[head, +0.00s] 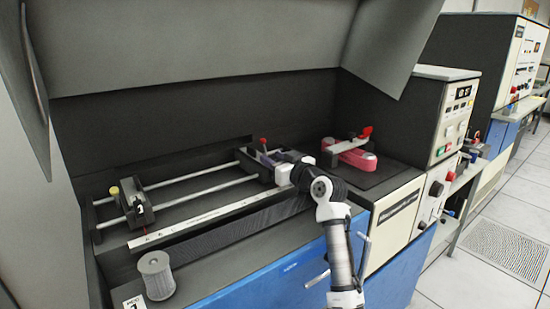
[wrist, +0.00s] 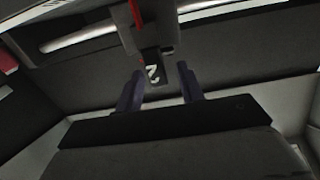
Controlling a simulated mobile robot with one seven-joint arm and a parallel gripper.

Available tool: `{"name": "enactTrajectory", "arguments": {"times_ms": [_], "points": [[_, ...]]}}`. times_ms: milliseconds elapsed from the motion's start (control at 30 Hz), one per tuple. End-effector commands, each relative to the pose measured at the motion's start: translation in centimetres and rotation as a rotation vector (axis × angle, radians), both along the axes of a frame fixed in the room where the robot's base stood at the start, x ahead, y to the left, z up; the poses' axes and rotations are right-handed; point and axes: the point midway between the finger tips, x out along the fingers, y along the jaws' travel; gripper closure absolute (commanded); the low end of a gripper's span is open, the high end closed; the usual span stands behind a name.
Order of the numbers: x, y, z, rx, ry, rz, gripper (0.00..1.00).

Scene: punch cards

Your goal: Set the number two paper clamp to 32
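The number two paper clamp (head: 252,166) is a dark block with a red knob, at the right part of two metal rails in the head view. In the wrist view its dark tab marked "2" (wrist: 152,72) hangs upside down, with a red strip above it. My gripper (head: 268,158) is at this clamp, partly hidden by my wrist. In the wrist view my gripper's purple fingers (wrist: 160,88) stand apart on either side of the tab, with visible gaps, so it is open. The white scale (head: 195,223) runs along the front; its numbers are too small to read.
A second clamp marked "1" (head: 138,202), with a yellow knob, sits at the left of the rails. A grey ribbed cylinder (head: 155,275) stands at the front left. A pink roll with a red-tipped lever (head: 355,152) is to the right. A dark hood (head: 210,40) overhangs.

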Motion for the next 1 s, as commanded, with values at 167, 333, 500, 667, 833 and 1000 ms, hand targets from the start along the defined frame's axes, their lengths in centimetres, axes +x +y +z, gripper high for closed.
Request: {"name": "enactTrajectory", "arguments": {"times_ms": [167, 333, 500, 667, 833, 1000], "points": [[0.0, 0.0, 0.0, 0.000, 0.000, 0.000, 0.62], [0.0, 0.0, 0.0, 0.000, 0.000, 0.000, 0.83], [0.0, 0.0, 0.0, 0.001, 0.001, 0.000, 1.00], [0.0, 0.0, 0.0, 0.001, 0.001, 0.000, 1.00], [-0.9, 1.4, -0.2, -0.001, 0.001, 0.006, 1.00], [-2.2, 3.1, -0.1, -0.001, 0.001, 0.003, 1.00]]}}
